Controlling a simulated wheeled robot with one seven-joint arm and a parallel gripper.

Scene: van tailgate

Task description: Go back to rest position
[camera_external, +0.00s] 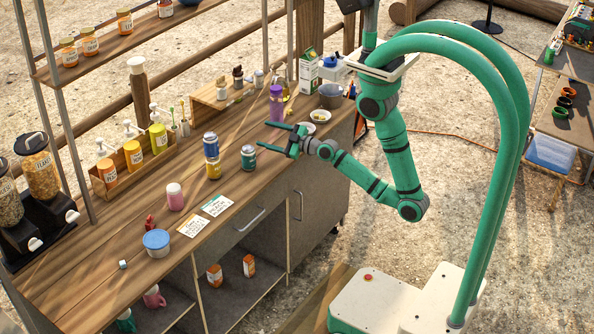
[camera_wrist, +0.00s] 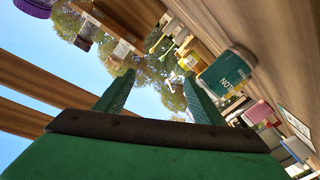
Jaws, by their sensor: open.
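My gripper (camera_external: 272,136) is open and empty, held above the counter at its front edge, with its fingers pointing left over the wooden top. In the wrist view its two green fingers (camera_wrist: 158,98) stand apart with nothing between them. A dark green can (camera_external: 248,157) stands on the counter just below and left of the fingers; it shows at the right in the wrist view (camera_wrist: 228,77). A blue can (camera_external: 211,145) rests on top of a yellow can (camera_external: 214,169), further left. A purple bottle (camera_external: 276,103) stands behind the gripper.
The wooden counter (camera_external: 130,215) also holds a pink jar (camera_external: 175,197), a blue-lidded tub (camera_external: 156,242), two cards (camera_external: 217,205) and a grey pot (camera_external: 331,96). Shelf posts rise at the back. Open ground (camera_external: 460,140) lies right of the counter.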

